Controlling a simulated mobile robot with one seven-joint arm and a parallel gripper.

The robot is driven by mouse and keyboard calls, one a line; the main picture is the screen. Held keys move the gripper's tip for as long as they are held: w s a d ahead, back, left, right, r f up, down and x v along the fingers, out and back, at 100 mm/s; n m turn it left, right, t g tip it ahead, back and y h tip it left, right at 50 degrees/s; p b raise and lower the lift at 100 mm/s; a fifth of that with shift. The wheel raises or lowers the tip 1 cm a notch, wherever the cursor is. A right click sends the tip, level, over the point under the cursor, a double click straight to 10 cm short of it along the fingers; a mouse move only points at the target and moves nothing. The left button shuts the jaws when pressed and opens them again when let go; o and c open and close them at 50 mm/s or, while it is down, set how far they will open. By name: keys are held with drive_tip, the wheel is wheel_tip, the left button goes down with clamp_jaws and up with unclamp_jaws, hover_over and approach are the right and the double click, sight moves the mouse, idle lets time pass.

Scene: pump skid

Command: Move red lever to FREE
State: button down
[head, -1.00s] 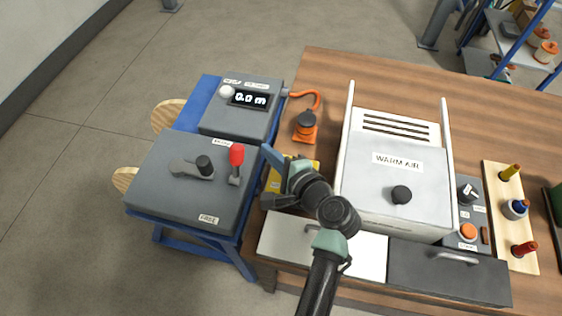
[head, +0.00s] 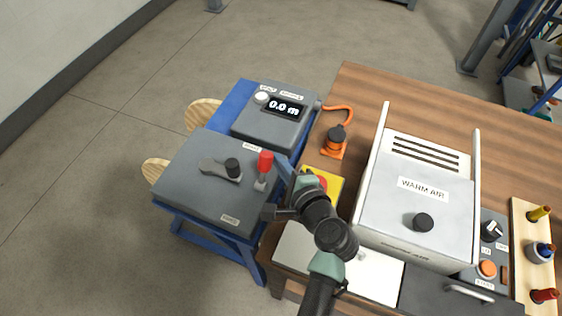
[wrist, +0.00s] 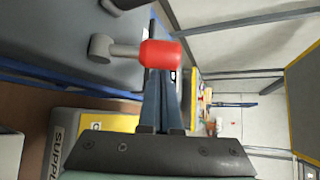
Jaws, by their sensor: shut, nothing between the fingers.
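The red lever (head: 265,163) stands up from the right side of a grey box (head: 200,202) in the head view. Its red knob and grey shaft also show in the wrist view (wrist: 160,54), in front of my fingertips. A label plate (head: 231,219) lies near the box's front edge; its text is too small to read now. My gripper (head: 277,186) is shut and empty, just right of the lever. In the wrist view the closed fingers (wrist: 162,85) reach up to the knob and are partly hidden behind it. I cannot tell whether they touch it.
A grey crank with a black knob (head: 232,167) sits left of the lever. A display box (head: 270,122) reading 0.0 m stands behind. A yellow plate with a red button (head: 322,180) and the WARM AIR cabinet (head: 415,205) are to the right.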

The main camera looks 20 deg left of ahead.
sight(268, 167)
drive_tip(key=shift+s+r+n+t+b, duration=0.15)
drive_tip(key=shift+s+n+t+b, duration=0.4)
drive_tip(key=shift+b, duration=1)
drive_tip(key=shift+y+b, duration=0.3)
drive_tip(key=s+n+t+y+b, duration=0.2)
drive_tip(key=s+n+t+b, duration=0.1)
drive_tip(key=b, duration=1.1)
drive_tip(key=shift+a, duration=0.1)
drive_tip(key=s+n+b, duration=0.1)
drive_tip(key=b, duration=0.2)
drive_tip(key=n+t+y+b, duration=0.1)
drive_tip(key=b, duration=0.1)
drive_tip(key=shift+s+r+y+b, duration=0.3)
drive_tip(key=shift+s+r+b, duration=0.05)
drive_tip(key=shift+s+b, duration=0.05)
drive_tip(key=shift+s, duration=0.1)
drive_tip(key=v, duration=0.4)
drive_tip(key=r+v, duration=0.1)
drive_tip(key=v, duration=0.3)
drive_tip(key=r+v, duration=0.1)
drive_tip(key=v, duration=0.4)
drive_tip(key=shift+s+r+b, duration=0.15)
drive_tip(key=shift+r+b, duration=0.15)
drive_tip(key=shift+b, duration=0.1)
